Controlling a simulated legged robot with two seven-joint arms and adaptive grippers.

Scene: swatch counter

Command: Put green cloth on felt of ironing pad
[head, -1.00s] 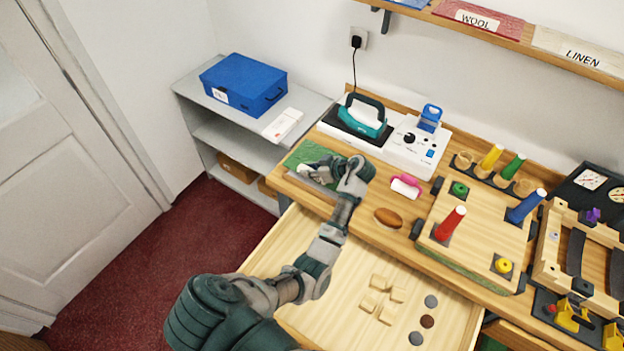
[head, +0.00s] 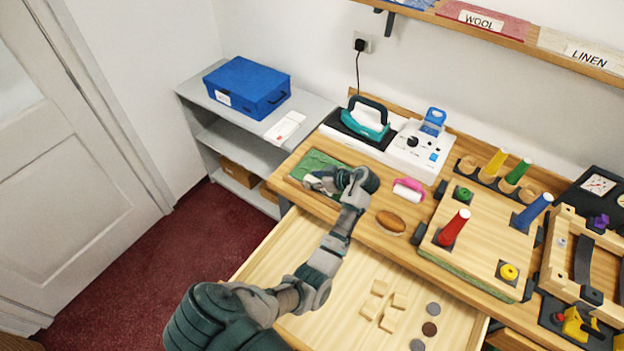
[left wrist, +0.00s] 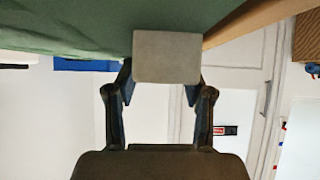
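The green cloth (head: 312,164) lies at the left end of the counter, spread over the spot of the ironing pad. Little of the pad or its felt shows under it. My left gripper (head: 318,182) is at the cloth's near edge, low over the counter, and hides part of it. In the left wrist view the cloth (left wrist: 90,25) fills the top. There my left gripper's fingers (left wrist: 163,80) close on both sides of a grey block (left wrist: 167,57) at the cloth's edge. I cannot tell whether the cloth touches the felt everywhere. My right gripper is not in view.
A teal iron (head: 366,122) stands behind the cloth, beside a white control box (head: 418,148). A pink-handled roller (head: 409,190) and a brown oval object (head: 390,222) lie to the right. An open drawer (head: 300,245) juts out below. A grey shelf (head: 310,110) stands at left.

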